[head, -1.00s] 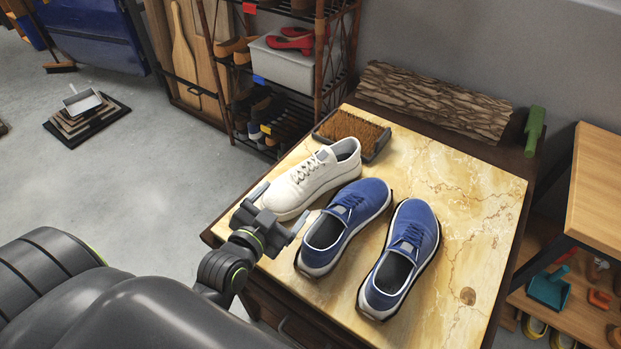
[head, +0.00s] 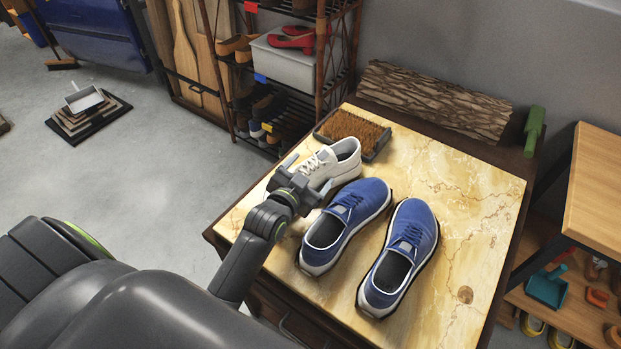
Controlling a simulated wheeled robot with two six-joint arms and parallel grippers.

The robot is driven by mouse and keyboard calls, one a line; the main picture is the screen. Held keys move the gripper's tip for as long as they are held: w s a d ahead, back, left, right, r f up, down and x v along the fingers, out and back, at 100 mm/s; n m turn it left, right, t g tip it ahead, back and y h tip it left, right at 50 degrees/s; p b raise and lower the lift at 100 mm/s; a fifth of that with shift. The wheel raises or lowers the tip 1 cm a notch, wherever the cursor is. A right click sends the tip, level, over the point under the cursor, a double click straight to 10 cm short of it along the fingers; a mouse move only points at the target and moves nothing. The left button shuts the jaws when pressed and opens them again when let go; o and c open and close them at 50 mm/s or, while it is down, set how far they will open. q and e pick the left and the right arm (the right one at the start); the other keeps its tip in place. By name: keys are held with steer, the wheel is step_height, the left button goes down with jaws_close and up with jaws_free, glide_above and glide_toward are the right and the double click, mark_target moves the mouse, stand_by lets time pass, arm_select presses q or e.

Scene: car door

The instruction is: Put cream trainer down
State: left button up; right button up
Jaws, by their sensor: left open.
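The cream trainer (head: 345,159) lies on the stone-topped cabinet (head: 455,180), at its left side, sole down. My left gripper (head: 305,177) is open, over the toe half of the trainer, with one finger on each side of it. The gripper hides much of the toe and laces. I cannot tell whether the fingers touch the shoe. A pair of blue trainers stands just to the right, the nearer-left one (head: 345,225) close beside the cream trainer and the other (head: 402,255) further right. My right gripper is not in view.
A brush mat (head: 352,130) sits behind the cream trainer. The right part of the top is clear. A shoe rack (head: 290,70) stands behind left.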

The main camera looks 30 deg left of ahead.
arm_select(q)
steer(key=shift+w, duration=0.1)
steer(key=c, duration=1.3)
step_height(320, 180, up, 10)
steer(key=shift+r+p, duration=0.2)
steer(key=shift+p, duration=0.5)
steer(key=d+r, duration=0.1)
steer(key=r, duration=0.2)
steer(key=d+r+p, duration=0.1)
steer(key=r, duration=0.2)
steer(key=d+r, duration=0.1)
steer(key=r, duration=0.3)
steer(key=shift+w+d, duration=0.2)
steer(key=shift+d, duration=0.05)
steer(key=shift+c, duration=0.2)
step_height(320, 180, up, 8)
steer(key=s+d+p, duration=0.1)
steer(key=s+d, duration=0.1)
steer(key=shift+s+d, duration=0.15)
steer(key=shift+s, duration=0.1)
